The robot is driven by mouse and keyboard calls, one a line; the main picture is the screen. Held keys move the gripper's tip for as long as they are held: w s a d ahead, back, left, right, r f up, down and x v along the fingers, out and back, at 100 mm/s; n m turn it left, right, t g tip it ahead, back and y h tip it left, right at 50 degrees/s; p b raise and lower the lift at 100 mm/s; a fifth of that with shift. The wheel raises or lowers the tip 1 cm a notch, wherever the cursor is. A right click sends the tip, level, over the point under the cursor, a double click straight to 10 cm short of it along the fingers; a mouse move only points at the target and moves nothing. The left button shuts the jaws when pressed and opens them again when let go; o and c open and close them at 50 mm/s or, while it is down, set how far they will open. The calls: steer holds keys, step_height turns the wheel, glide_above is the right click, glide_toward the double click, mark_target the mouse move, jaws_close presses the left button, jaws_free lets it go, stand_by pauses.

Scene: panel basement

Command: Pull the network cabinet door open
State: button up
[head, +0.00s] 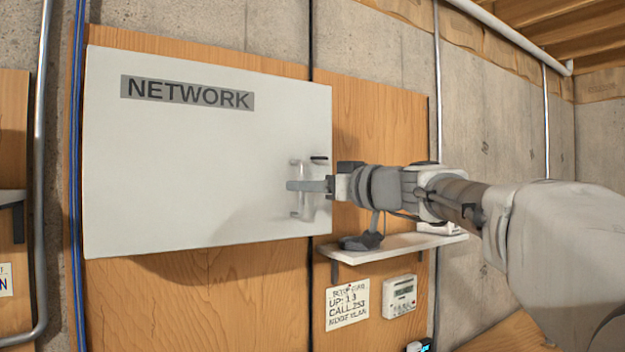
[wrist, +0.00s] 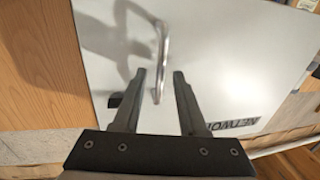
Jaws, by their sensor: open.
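The network cabinet door (head: 190,170) is a flat white panel marked NETWORK, and it looks shut. Its metal bar handle (wrist: 163,42) sits near the door's right edge in the head view, partly hidden there by my fingers. My gripper (head: 291,186) reaches in from the right at the handle. In the wrist view my gripper (wrist: 158,74) is open, with one finger on each side of the handle's lower part. I cannot tell whether either finger touches the bar.
A narrow shelf (head: 400,243) with a dark telephone handset stands right of the cabinet, just below my arm. A paper note (head: 347,304) and a white wall box (head: 399,296) are below it. Blue cables (head: 76,150) run along the left. The space before the door's left half is clear.

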jaws_close()
stand_by(1.5)
